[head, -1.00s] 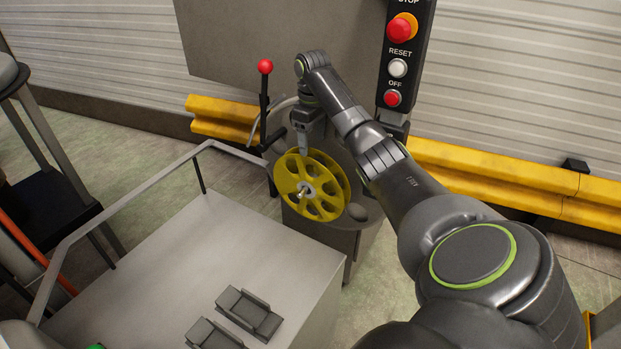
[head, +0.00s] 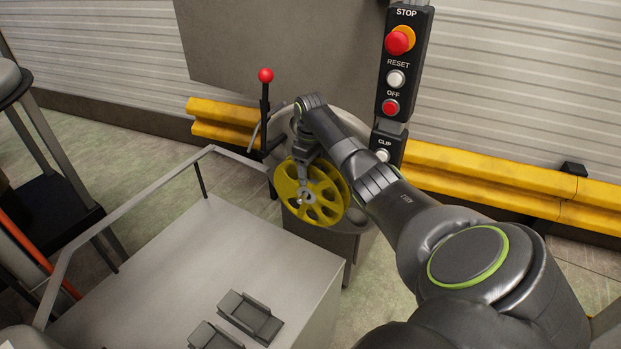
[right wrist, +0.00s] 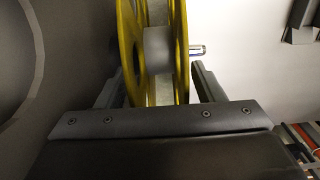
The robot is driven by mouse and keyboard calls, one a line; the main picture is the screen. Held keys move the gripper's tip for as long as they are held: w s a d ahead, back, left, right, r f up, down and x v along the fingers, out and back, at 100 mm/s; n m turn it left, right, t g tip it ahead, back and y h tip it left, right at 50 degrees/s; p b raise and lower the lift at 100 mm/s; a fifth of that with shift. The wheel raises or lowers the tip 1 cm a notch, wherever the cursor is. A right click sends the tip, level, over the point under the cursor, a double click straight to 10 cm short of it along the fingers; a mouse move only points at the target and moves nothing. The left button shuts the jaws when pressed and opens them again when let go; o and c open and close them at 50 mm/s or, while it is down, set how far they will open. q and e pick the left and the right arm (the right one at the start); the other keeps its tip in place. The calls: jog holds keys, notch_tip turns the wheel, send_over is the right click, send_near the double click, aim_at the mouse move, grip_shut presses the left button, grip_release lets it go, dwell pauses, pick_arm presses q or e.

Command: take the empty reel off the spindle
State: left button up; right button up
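The yellow spoked reel (head: 323,192) sits upright on the grey machine, and its hub looks bare. In the right wrist view the reel (right wrist: 127,40) shows two yellow flanges with a grey hub between them. The metal spindle tip (right wrist: 198,50) sticks out past the right flange, so the reel is still around the spindle. My right gripper (head: 304,172) reaches down over the reel's upper rim. Its fingers (right wrist: 158,78) stand on either side of the two flanges, with a small gap at the right one. Contact at the left finger is unclear. My left gripper is out of view.
A red-knobbed lever (head: 265,76) stands left of the reel. A button panel (head: 400,70) hangs to the right, close to my right arm. A grey platform (head: 200,255) with a handrail (head: 130,195) and two pedals (head: 250,315) lies in front. Yellow barriers (head: 500,180) line the wall.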

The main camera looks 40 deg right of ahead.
grip_shut()
jog(key=shift+w+r, duration=0.1)
dwell(0.4)
